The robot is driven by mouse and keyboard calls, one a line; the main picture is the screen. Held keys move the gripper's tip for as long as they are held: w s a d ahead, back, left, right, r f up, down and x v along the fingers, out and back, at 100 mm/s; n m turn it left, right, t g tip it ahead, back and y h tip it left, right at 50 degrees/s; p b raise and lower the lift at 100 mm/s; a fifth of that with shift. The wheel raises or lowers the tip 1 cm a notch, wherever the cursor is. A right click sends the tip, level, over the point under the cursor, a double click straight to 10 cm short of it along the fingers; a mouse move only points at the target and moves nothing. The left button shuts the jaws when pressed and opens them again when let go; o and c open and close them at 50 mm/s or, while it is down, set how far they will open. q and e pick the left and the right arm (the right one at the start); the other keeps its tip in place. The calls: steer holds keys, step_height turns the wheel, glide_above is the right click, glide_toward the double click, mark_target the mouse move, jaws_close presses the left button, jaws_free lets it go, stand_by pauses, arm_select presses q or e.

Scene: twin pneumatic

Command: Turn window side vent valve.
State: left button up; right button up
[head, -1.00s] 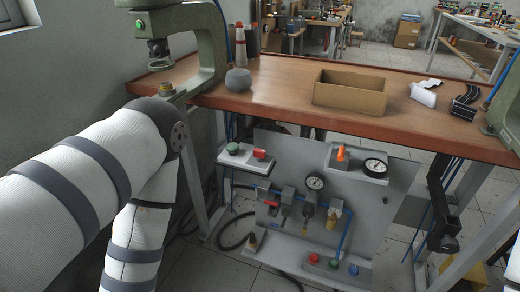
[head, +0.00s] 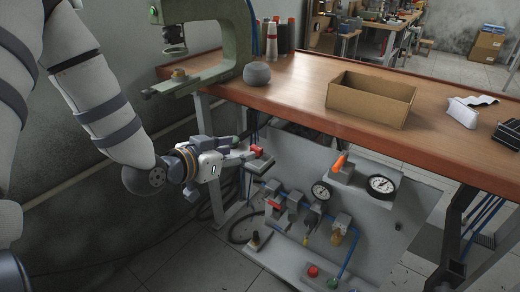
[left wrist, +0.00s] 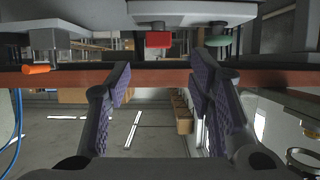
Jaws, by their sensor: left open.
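A red valve handle (head: 257,149) sits on the small white shelf (head: 262,165) at the upper left of the pneumatic panel, below the bench. In the left wrist view, which looks upside down, the red handle (left wrist: 158,40) and a green knob (left wrist: 221,38) hang from the shelf (left wrist: 180,13). My left gripper (head: 244,151) is open and empty, just left of the red handle in the head view and hiding the green knob there. Its spread fingers (left wrist: 160,88) show in the wrist view, with the red handle ahead between them. An orange handle (head: 339,163) stands on the right shelf. My right gripper is not in view.
The wooden bench edge (head: 330,125) runs just above the gripper, with a cardboard box (head: 370,103) on top. A green press frame (head: 235,45) stands at the bench's left. Gauges (head: 381,185), blue tubing and fittings fill the panel.

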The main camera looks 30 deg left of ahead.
mark_target(255, 148)
arm_select(q)
steer(key=x, duration=0.2)
steer(key=b+x, duration=0.1)
steer(key=x, duration=0.4)
steer(key=shift+s+f, duration=0.1)
steer(key=shift+f, duration=0.25)
steer(key=shift+w+d+r, duration=0.1)
steer(key=shift+w, duration=0.15)
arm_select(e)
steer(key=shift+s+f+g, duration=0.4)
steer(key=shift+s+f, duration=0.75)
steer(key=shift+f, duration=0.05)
arm_select(q)
steer(key=shift+c, duration=0.3)
jaws_close()
